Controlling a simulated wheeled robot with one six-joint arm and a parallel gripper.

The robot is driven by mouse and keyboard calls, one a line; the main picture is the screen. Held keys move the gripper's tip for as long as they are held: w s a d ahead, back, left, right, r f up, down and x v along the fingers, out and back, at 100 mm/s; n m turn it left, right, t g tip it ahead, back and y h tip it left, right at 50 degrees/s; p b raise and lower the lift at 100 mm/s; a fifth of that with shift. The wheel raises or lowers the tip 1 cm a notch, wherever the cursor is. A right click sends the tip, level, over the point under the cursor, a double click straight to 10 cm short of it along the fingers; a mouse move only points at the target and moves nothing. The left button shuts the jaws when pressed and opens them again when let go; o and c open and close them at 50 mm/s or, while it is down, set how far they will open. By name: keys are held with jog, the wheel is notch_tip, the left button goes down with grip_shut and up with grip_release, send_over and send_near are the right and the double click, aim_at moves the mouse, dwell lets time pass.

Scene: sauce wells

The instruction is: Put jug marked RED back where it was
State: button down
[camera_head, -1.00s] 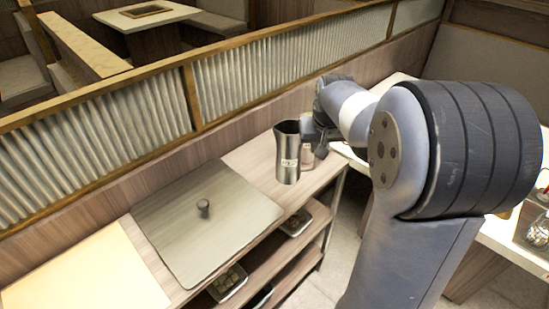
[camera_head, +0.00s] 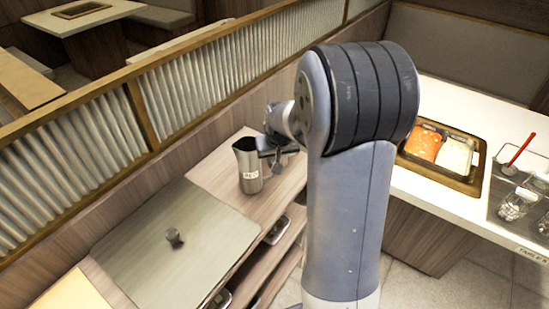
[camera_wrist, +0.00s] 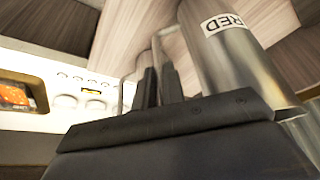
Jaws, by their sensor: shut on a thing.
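The jug marked RED (camera_head: 247,170) is a steel, upright jug with a white label, over the bare wooden counter top (camera_head: 215,175) in the head view. I cannot tell whether its base touches the wood. In the wrist view the jug (camera_wrist: 235,65) fills the upper right, its RED label upside down. My gripper (camera_head: 268,152) is at the jug's right side, shut on its handle side. In the wrist view the gripper fingers (camera_wrist: 158,85) are close together around the thin handle, which they partly hide.
A flat grey lid (camera_head: 165,255) with a knob covers the counter left of the jug. A ribbed glass partition (camera_head: 210,85) runs behind it. Trays sit on shelves below. At right, a white table (camera_head: 440,190) holds a food tray (camera_head: 477,180) and a rack of glass jars (camera_head: 515,205).

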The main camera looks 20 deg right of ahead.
jog(key=shift+f, duration=0.5)
jog(key=shift+f, duration=0.15)
jog(key=c, duration=1.5)
grip_release()
jog(key=b+v, duration=0.1)
jog(key=v, duration=1.1)
